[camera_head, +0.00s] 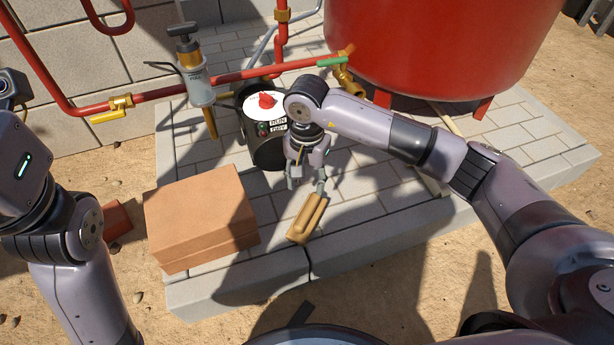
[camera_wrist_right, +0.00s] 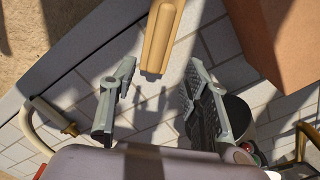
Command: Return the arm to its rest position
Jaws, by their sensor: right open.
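My right arm reaches in from the right in the head view. Its gripper (camera_head: 307,184) points down over the paved slab, beside the dark round control box (camera_head: 265,150) with a red knob. In the right wrist view the two fingers stand wide apart with nothing between them, so the gripper (camera_wrist_right: 158,92) is open and empty. A tan, wood-coloured piece (camera_head: 306,219) lies just in front of the fingertips; it also shows beyond them in the wrist view (camera_wrist_right: 160,38). I cannot tell whether a finger touches it. My left arm shows at the left edge; its gripper is not visible.
An orange-brown block (camera_head: 200,215) stands on the slab to the left. A hand pump (camera_head: 195,75), red pipes (camera_head: 235,76) and a brass tap (camera_head: 343,75) lie behind. A large red tank (camera_head: 440,45) stands close behind my right arm. The slab's front right is clear.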

